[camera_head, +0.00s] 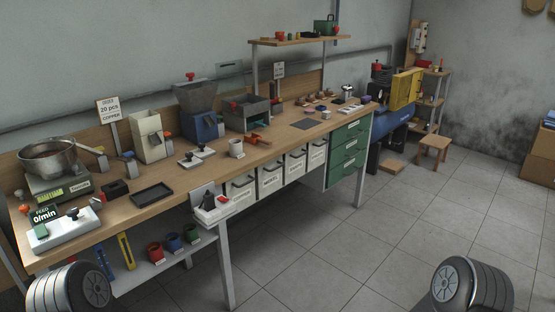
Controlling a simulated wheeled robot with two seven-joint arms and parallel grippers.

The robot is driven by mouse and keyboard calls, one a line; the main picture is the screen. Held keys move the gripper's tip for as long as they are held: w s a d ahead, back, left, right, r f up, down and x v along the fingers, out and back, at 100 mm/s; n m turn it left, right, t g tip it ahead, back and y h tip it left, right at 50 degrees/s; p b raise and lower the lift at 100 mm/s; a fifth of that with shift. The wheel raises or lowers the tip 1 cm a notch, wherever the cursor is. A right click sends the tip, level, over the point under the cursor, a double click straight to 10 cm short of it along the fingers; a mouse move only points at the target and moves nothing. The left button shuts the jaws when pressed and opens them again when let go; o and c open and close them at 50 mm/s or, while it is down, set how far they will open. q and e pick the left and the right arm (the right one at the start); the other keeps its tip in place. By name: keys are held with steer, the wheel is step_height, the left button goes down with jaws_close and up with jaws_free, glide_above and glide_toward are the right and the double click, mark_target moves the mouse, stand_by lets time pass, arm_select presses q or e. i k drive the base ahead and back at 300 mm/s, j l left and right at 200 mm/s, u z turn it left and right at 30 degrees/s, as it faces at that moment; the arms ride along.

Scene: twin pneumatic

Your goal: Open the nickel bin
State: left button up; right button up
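A row of several pale drawer-like bins hangs under the front edge of the workbench, each with a small label and a dark upper front. The second bin from the left (271,180) has a label that seems to read nickel, but the print is too small to be sure. All the bins in the row look pushed in. Neither of my grippers shows; only rounded dark parts of my own arms appear at the bottom left and bottom right, well apart from the bins.
A white holder (211,205) juts out left of the bins. Green drawers (348,150) stand right. The tiled floor (330,240) in front is clear.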

mark_target(268, 176)
steer(key=i+l, duration=0.5)
steer(key=i+l+u, duration=0.1)
steer(key=i+l, duration=0.9)
steer(key=l, duration=0.2)
steer(key=i+l+u, duration=0.1)
steer(key=i+l, duration=0.85)
steer(key=l, duration=0.25)
steer(key=j+u, duration=0.05)
